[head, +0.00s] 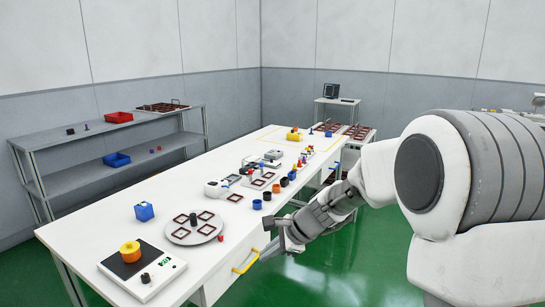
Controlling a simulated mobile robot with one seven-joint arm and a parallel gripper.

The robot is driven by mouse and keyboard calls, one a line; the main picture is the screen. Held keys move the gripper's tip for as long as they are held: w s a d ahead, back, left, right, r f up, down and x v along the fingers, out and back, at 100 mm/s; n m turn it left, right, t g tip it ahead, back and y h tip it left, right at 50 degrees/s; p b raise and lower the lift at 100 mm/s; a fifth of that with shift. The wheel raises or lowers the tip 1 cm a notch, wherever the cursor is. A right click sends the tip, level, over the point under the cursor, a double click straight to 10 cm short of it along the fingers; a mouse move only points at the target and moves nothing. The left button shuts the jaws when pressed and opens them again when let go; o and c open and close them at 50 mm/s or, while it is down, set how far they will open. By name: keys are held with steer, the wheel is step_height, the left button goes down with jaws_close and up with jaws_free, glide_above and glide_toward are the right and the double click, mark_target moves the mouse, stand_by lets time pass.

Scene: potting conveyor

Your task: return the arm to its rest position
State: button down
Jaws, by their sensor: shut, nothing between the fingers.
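My arm reaches in from the right of the head view. My gripper (276,249) is at its end, low beside the front edge of the long white table (150,202). It is shut and holds nothing that I can see. A yellow handle (246,262) on the table's front side is just left of the gripper in the picture. I cannot tell whether they touch.
A round plate (179,237) with brown square frames and a scale (165,283) with a yellow part stand at the table's near end. Several small pots and parts line the front edge. A grey shelf (85,142) stands behind left. Green floor (345,270) is open below my arm.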

steer(key=s+d+r+n+h+p, duration=0.2)
steer(key=s+d+r+n, duration=0.1)
steer(key=s+r+n, duration=0.3)
steer(key=s+d+r+n+h+p, duration=0.1)
steer(key=s+d+r+n, duration=0.25)
steer(key=s+r, duration=0.45)
steer(key=s+d+r+n+t+h+p, duration=0.1)
steer(key=s+d+r+n+h+p, duration=0.2)
steer(key=s, duration=1.1)
steer(key=d+n, duration=0.3)
steer(key=d, duration=0.3)
steer(key=shift+s+r+t+h, duration=0.2)
steer(key=shift+r+t+h, duration=0.05)
steer(key=shift+t+h, duration=0.05)
